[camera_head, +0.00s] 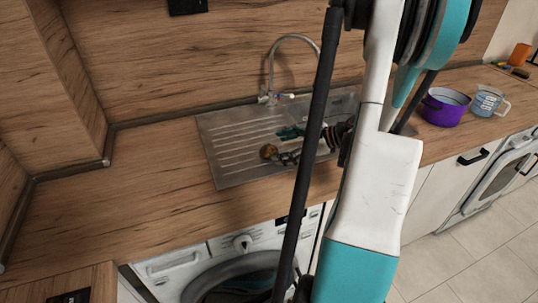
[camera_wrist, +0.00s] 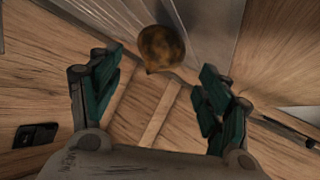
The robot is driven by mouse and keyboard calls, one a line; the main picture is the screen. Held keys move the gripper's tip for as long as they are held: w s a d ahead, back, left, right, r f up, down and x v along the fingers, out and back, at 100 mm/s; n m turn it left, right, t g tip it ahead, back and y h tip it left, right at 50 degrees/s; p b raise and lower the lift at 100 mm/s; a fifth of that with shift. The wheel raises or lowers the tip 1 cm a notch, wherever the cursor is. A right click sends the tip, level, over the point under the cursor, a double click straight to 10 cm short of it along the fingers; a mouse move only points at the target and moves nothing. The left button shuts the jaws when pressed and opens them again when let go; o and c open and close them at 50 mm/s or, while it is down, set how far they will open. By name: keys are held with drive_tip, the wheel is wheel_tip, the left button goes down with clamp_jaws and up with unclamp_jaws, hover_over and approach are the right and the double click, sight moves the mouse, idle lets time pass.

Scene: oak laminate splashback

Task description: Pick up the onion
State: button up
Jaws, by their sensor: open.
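The onion (camera_wrist: 162,48) is round and yellow-brown. In the wrist view it lies at the upper middle, at the front edge of the metal sink unit, beyond and between my fingertips. In the head view the onion (camera_head: 268,151) sits on the ridged drainboard near its front edge, right beside my gripper. My gripper (camera_wrist: 158,92) is open, with its green-padded fingers wide apart and nothing between them. In the head view my gripper (camera_head: 285,145) is partly hidden behind my own arm.
The sink unit (camera_head: 235,145) has a tall curved faucet (camera_head: 272,68) at its back. A purple pot (camera_head: 444,107) and a measuring cup (camera_head: 487,101) stand on the counter to the right. A washing machine (camera_head: 225,262) is below. The wooden counter (camera_head: 110,205) to the left is clear.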

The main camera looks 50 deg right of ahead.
sight(272, 149)
drive_tip(key=x, duration=0.2)
drive_tip(key=b+x, duration=0.1)
drive_tip(key=x, duration=0.1)
drive_tip(key=shift+d+f, duration=0.2)
drive_tip(key=shift+r, duration=0.1)
drive_tip(key=c, duration=1.2)
